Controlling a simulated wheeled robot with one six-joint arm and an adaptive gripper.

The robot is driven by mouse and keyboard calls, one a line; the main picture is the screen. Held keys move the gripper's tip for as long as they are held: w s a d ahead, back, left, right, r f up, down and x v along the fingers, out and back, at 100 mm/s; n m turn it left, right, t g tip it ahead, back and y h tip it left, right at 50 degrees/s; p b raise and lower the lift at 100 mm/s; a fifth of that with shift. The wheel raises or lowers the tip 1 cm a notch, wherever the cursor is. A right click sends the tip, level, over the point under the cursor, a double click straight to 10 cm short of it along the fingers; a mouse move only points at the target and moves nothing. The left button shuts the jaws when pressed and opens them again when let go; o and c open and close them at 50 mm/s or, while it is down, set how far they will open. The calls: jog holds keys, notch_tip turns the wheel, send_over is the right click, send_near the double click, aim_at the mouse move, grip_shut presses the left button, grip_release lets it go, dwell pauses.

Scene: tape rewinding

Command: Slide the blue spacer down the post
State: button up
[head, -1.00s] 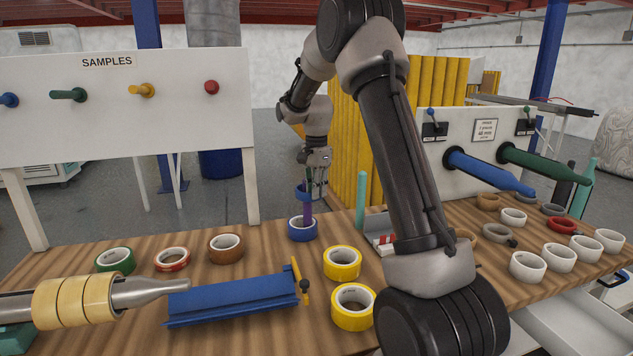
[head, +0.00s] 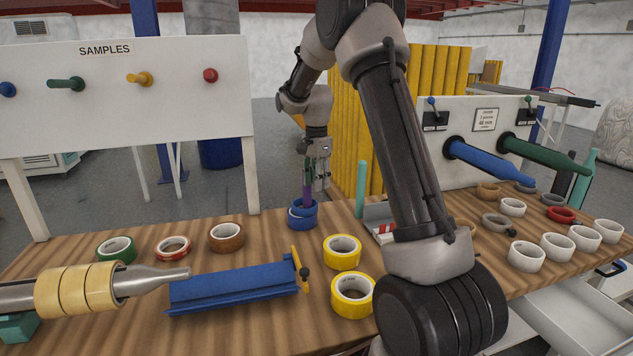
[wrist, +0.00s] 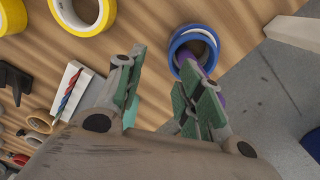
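The purple post (head: 307,190) stands upright at the table's back edge. The blue spacer (head: 303,207) is around its foot, apparently resting on a blue tape roll (head: 301,222); the two are hard to tell apart. In the wrist view the blue ring with a pale inside (wrist: 194,45) lies beyond the fingers. The purple post (wrist: 205,66) is partly hidden by the right finger. My gripper (head: 316,182) is above the spacer, beside the upper post and apart from the spacer. Its green-padded fingers (wrist: 160,70) are spread with nothing between them.
Yellow tape rolls (head: 342,251) and a blue dispenser (head: 235,288) stand in front. Green, red-and-white and brown rolls (head: 227,237) are to the left. A teal post (head: 361,190) stands close right of my gripper. The white samples board (head: 120,100) is at the left.

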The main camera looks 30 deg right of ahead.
notch_tip(320, 180, up, 12)
jog(key=shift+f, duration=0.25)
dwell(1.0)
